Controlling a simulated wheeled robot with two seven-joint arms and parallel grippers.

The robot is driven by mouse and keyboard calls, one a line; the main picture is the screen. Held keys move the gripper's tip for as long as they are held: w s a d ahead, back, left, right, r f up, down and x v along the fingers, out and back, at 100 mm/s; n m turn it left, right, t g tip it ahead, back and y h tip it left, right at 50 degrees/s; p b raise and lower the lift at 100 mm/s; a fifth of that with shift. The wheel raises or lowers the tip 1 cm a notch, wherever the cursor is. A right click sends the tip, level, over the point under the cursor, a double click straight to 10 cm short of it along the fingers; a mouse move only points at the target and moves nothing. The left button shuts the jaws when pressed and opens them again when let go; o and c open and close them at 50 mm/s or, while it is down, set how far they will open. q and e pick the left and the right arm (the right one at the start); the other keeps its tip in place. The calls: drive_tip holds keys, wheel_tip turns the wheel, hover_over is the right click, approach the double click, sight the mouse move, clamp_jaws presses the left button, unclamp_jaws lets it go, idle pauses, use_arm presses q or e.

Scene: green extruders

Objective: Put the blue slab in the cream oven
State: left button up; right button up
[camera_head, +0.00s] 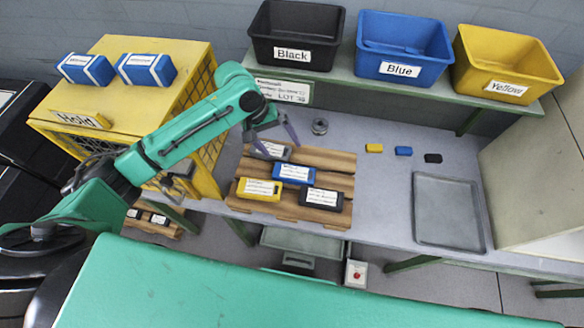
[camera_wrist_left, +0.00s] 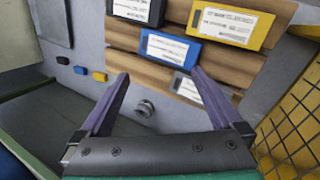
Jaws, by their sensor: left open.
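The blue slab (camera_head: 295,174) with a white label lies on a slatted wooden pallet (camera_head: 335,160) on the grey bench; it also shows in the left wrist view (camera_wrist_left: 165,48). My left gripper (camera_head: 278,143) is open and empty, above the pallet's far edge by the grey slab. In the left wrist view its two fingers (camera_wrist_left: 160,75) stand apart, with the blue slab showing beyond and between the tips. A large cream box (camera_head: 535,160), apparently the cream oven, stands at the bench's right end; I cannot make out its opening. My right gripper is not in view.
Grey (camera_head: 272,150), yellow (camera_head: 259,189) and black (camera_head: 322,198) slabs lie around the blue one. A yellow mesh cage (camera_head: 140,88) stands left. Black, blue and yellow bins line the back shelf. A grey tray (camera_head: 448,243) lies right, with small coloured blocks nearby.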

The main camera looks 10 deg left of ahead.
use_arm(q)
drive_tip(key=m, duration=0.5)
drive_tip(key=m+p, duration=0.1)
drive_tip(key=m, duration=1.5)
approach(294, 172)
drive_tip(key=x, duration=0.5)
drive_tip(key=shift+f, duration=0.25)
drive_tip(key=b+x, duration=0.3)
drive_tip(key=x, duration=0.1)
drive_tip(key=shift+s+a, duration=0.1)
drive_tip(key=shift+f+b, duration=0.25)
drive_tip(key=shift+b, duration=0.1)
drive_tip(key=shift+d+r, duration=0.2)
drive_tip(key=shift+d, duration=0.05)
drive_tip(key=c, duration=1.4)
clamp_jaws()
